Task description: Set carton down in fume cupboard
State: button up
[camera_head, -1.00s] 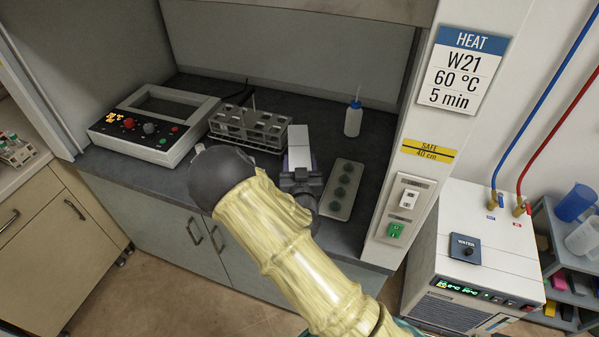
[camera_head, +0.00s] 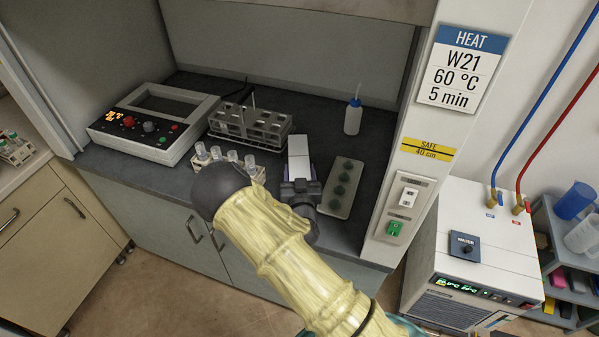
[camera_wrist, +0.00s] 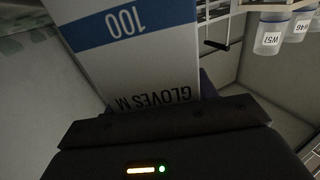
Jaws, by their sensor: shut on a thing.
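The carton (camera_head: 299,151) is a white glove box inside the fume cupboard (camera_head: 225,87), over its dark worktop. The wrist view shows the carton (camera_wrist: 135,65) up close, with a blue band, "100" and "GLOVES M" upside down. My gripper (camera_head: 301,176) is shut on the near end of the carton. The fingers are mostly hidden. I cannot tell whether the carton touches the worktop.
A wire rack (camera_head: 250,125), control unit (camera_head: 152,123) and wash bottle (camera_head: 353,117) stand around.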

jog(key=shift+f+b, duration=0.3)
jog(key=shift+s, duration=0.1)
jog(key=o, duration=1.2)
jog(key=shift+f, duration=0.15)
jog(key=shift+r+p, duration=0.5)
jog(key=shift+p, duration=0.15)
jog(key=shift+s+d+r+b, duration=0.1)
jog(key=shift+s+b, duration=0.45)
jog(key=shift+s, duration=1.45)
jog(key=shift+s+d+r+b, duration=0.1)
jog(key=shift+s+b, duration=0.5)
jog(key=shift+s, duration=1.35)
jog(key=shift+s+d+r+b, duration=0.1)
jog(key=shift+s+b, duration=0.45)
jog(key=shift+s, duration=1.45)
jog(key=shift+f, duration=0.1)
